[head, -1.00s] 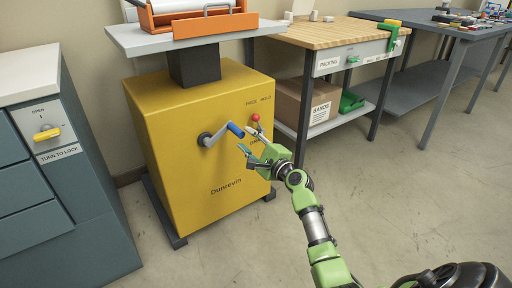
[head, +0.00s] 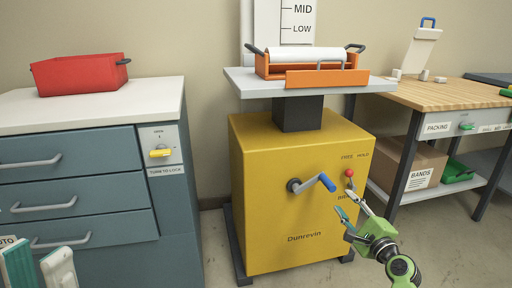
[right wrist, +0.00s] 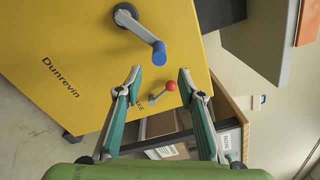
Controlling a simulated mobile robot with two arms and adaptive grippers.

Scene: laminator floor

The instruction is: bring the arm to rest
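My right gripper (head: 346,203) is in front of the yellow Dunrevin machine (head: 265,215), below and right of its blue-handled crank (head: 312,182). In the right wrist view the right gripper (right wrist: 159,76) has its fingers spread, with nothing between the tips. The crank's blue grip (right wrist: 160,54) and the red-knobbed lever (right wrist: 169,87) lie beyond the fingers, apparently clear of them. My left gripper (head: 40,268) shows at the bottom left corner, its fingers apart with nothing seen between them; its lower part is cut off.
An orange roller unit (head: 306,67) sits on the machine's grey platform (head: 300,82). A blue-grey drawer cabinet (head: 70,190) with a red toolbox (head: 80,73) stands left. A packing bench (head: 440,94) with a carton (head: 413,165) stands right. Floor shows at lower right.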

